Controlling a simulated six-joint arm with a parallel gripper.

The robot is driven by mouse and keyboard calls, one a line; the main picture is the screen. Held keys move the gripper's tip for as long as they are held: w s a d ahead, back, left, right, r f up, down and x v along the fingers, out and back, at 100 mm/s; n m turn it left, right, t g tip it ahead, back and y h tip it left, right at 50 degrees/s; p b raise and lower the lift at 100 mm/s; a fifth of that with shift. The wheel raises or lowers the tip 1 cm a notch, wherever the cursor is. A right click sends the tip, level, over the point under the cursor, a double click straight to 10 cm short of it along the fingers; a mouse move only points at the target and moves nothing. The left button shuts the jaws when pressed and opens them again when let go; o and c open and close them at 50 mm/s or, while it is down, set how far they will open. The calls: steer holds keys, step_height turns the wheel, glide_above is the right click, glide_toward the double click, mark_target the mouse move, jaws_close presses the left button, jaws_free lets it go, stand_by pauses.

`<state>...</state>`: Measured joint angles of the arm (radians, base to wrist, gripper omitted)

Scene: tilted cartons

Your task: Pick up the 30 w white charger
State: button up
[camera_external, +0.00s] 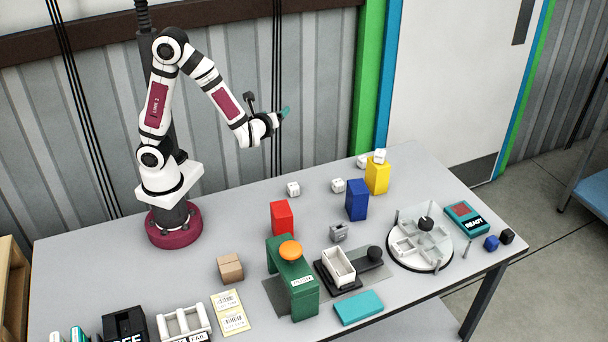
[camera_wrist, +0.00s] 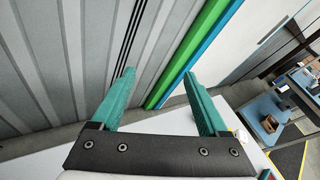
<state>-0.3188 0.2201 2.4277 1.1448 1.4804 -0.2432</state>
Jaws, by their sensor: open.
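Several small white cube-shaped blocks, possibly chargers, are at the back of the table. One white block (camera_external: 293,189) is behind the red block, another white block (camera_external: 338,185) is left of the blue block, and a third white block (camera_external: 362,161) is near the yellow block. A further white block (camera_external: 380,156) appears to sit on top of the yellow block. Their markings are too small to read, so I cannot tell which is 30 W. My gripper (camera_external: 285,112) is raised above the table's back, apart from all blocks. Its teal fingers are spread and empty in the wrist view (camera_wrist: 160,88).
Red (camera_external: 283,218), blue (camera_external: 357,200) and yellow (camera_external: 377,176) blocks stand upright near the white ones. A green press (camera_external: 304,290), a white tub (camera_external: 338,266) and a round divided tray (camera_external: 402,260) are in front.

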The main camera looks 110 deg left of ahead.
steer(key=w+a+f+m+t+y, duration=0.1)
steer(key=w+a+f+m+t, duration=0.3)
steer(key=w+m, duration=0.15)
steer(key=m+t+h, duration=0.5)
steer(key=m+t, duration=0.3)
steer(key=m, duration=0.1)
glide_toward(336, 182)
steer(key=x, duration=0.3)
steer(key=shift+w+a+r+n, duration=0.1)
steer(key=shift+a+r+n, duration=0.15)
steer(key=shift+a, duration=0.25)
steer(key=shift+h, duration=0.3)
steer(key=x, duration=0.7)
steer(key=shift+w+f, duration=0.15)
steer(key=shift+f, duration=0.2)
jaws_close()
